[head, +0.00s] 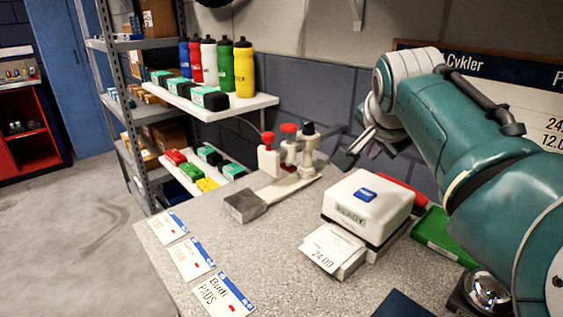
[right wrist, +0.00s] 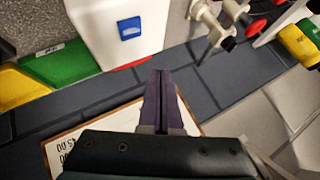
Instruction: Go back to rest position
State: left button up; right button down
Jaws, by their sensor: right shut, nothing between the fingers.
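My right gripper (head: 352,152) is at the end of the teal arm that comes in from the right in the head view. It hangs above the back of the grey speckled bench, right of the red-topped fittings. In the right wrist view its two dark fingers (right wrist: 160,98) lie together, shut, with nothing between them. My left gripper does not show in either view.
A white box marked READY (head: 366,205) with a blue button stands below the right gripper. Red-topped fittings (head: 289,146) stand left of it. A green box (head: 440,236) lies under my right arm. Bottles (head: 243,68) stand on a shelf. Labels (head: 190,257) lie along the bench's left edge.

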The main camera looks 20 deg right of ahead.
jog(key=s, duration=0.1)
jog(key=s+f+n, duration=0.1)
jog(key=s, duration=0.1)
jog(key=s+d+f+n, duration=0.1)
jog(key=shift+s+d+f+g, duration=0.1)
jog(key=shift+s+f+g, duration=0.1)
jog(key=shift+s+g, duration=0.1)
jog(key=s+a+f+n+g+y, duration=0.1)
jog(key=s+a+n+y, duration=0.1)
jog(key=s+a+n, duration=0.5)
jog(key=s+a+f+n+g+y, duration=0.1)
jog(key=s+a+f+n, duration=0.15)
jog(key=s, duration=0.85)
jog(key=s+a+n+g+y, duration=0.2)
jog(key=s+a+n, duration=0.3)
jog(key=s, duration=0.5)
notch_tip(320, 180, up, 36)
jog(key=p, duration=3.6)
jog(key=shift+w+d+r+n+p, duration=0.15)
jog(key=shift+d+n+p, duration=0.15)
jog(key=shift+n, duration=0.15)
